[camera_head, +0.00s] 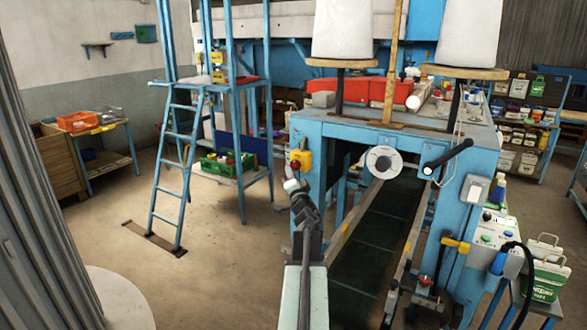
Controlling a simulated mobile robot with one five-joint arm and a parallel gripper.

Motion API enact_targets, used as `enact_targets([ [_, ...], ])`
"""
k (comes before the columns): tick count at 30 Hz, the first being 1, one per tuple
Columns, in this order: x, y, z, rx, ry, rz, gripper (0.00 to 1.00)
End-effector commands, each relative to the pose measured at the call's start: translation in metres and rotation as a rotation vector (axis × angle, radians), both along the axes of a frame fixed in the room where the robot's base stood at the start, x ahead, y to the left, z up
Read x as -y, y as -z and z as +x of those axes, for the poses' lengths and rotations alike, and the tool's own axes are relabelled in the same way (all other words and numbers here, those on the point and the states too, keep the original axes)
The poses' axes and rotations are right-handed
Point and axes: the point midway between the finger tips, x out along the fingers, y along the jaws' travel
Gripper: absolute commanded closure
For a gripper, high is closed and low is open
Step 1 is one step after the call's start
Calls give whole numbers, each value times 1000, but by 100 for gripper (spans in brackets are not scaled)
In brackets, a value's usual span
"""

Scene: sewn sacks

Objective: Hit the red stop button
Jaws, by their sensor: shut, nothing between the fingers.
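A red button (295,164) sits on a yellow box (304,158) fixed to the left front post of the blue machine. My gripper (289,174) is shut and empty, at the end of my arm, which reaches up from the bottom middle. Its tip is just below and slightly left of the red button in the picture. I cannot tell whether the tip touches the button or how much depth lies between them. A second red knob (425,281) shows low on the right side of the conveyor.
The blue machine (330,128) carries a dark conveyor belt (375,240) right of my arm. A blue ladder (170,165) stands at left. The floor between ladder and arm is clear.

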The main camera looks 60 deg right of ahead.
Motion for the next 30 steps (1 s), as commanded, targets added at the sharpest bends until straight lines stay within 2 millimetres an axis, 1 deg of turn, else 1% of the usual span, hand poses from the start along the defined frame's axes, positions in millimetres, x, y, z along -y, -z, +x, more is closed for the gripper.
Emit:
enact_targets([
  [8, 1, 0, 0, 0, 0, 0, 100],
  [15, 9, 0, 0, 1, 0, 1, 100],
  [30, 11, 0, 0, 0, 0, 0, 100],
])
